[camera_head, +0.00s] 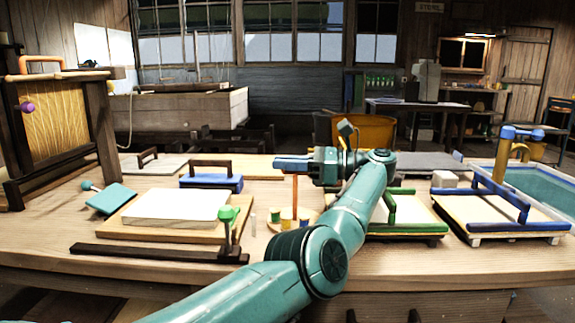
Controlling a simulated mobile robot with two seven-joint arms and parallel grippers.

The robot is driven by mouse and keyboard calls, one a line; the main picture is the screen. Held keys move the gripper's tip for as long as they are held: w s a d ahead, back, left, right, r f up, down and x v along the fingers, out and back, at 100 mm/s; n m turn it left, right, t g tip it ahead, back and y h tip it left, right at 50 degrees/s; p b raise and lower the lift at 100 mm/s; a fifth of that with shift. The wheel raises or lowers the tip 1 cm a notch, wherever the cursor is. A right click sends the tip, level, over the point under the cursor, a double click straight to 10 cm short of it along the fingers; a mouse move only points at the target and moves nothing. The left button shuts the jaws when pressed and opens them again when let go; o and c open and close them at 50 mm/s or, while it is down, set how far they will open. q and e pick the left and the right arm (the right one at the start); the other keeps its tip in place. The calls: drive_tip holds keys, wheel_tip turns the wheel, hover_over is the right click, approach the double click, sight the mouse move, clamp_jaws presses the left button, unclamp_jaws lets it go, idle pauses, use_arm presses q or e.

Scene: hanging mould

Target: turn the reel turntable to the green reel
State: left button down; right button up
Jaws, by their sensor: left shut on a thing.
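The reel turntable is a low pale wooden disc (271,226) on the workbench, partly hidden behind my left arm. Small reels stand on it: a green-and-yellow reel (275,216) at the left, an orange one (286,213) beside it and a blue-and-yellow one (304,214) at the right. Which reel faces forward is hard to tell. A thin orange-brown post (295,196) rises from the disc. My left gripper (292,164) is shut at the top of this post, above the reels. My right gripper is out of view.
Left of the turntable are a white sheet on a board (176,205), a dark bar with a green knob (229,214) and a blue block with a handle (211,181). Green-framed (405,237) and blue-framed (515,227) moulds lie right, before a water vat (545,188).

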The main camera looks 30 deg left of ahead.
use_arm(q)
drive_tip(key=shift+a, duration=0.1)
drive_tip(key=c, duration=1.5)
unclamp_jaws()
drive_tip(key=shift+r, duration=0.1)
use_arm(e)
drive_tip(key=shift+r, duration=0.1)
